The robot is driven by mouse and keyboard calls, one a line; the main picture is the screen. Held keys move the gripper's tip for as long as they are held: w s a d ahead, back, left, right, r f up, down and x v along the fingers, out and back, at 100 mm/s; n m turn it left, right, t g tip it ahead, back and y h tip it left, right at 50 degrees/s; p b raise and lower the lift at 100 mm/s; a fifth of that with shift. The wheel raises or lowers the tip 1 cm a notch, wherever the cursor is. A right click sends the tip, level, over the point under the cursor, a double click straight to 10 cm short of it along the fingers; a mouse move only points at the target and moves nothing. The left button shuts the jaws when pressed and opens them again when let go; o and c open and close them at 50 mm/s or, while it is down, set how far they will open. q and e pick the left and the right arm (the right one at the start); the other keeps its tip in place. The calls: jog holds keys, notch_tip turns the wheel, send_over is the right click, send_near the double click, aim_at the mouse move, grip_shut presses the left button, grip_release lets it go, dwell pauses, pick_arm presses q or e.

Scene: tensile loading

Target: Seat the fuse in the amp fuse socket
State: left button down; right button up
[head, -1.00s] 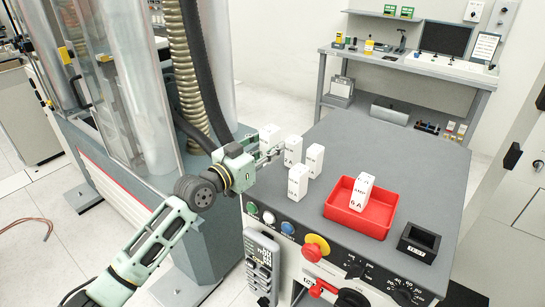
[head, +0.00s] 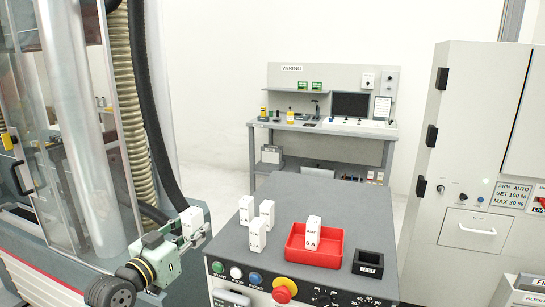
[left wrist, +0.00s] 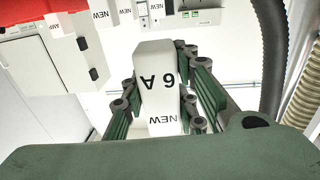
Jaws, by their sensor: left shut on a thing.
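My left gripper (head: 190,228) is shut on a white block fuse (head: 192,218), held upright at the left edge of the grey bench top. In the left wrist view this fuse (left wrist: 158,85) reads "6 A" and "NEW", upside down, between the green finger pads. A second white fuse, marked AMP and 6 A (head: 313,234), stands in the red tray (head: 296,255). A small black open-topped box (head: 368,264) with a label stands right of the tray; I cannot tell whether it is the amp fuse socket. My right gripper is not in view.
Three white blocks (head: 246,209) stand on the bench top (head: 310,195) between the held fuse and the tray. Buttons and a red-yellow knob (head: 284,288) line the front panel. A clear-walled machine (head: 80,150) rises left; a grey cabinet (head: 470,130) stands right.

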pick_arm(q)
jog(key=s+d+f, duration=0.4)
jog(key=s+f, duration=0.1)
jog(key=s, duration=0.3)
jog(key=s+d+f, duration=0.3)
jog(key=s+f, duration=0.3)
jog(key=s, duration=0.1)
jog(key=s+a+n+y, duration=0.2)
jog(key=s+a+y, duration=0.1)
jog(key=s, duration=0.5)
jog(key=s+a+n+t+y+b, duration=0.1)
jog(key=s+a+n+y, duration=0.2)
jog(key=s, duration=0.5)
jog(key=shift+s+t+y, duration=0.2)
jog(key=shift+t+y, duration=0.1)
jog(key=shift+y, duration=0.5)
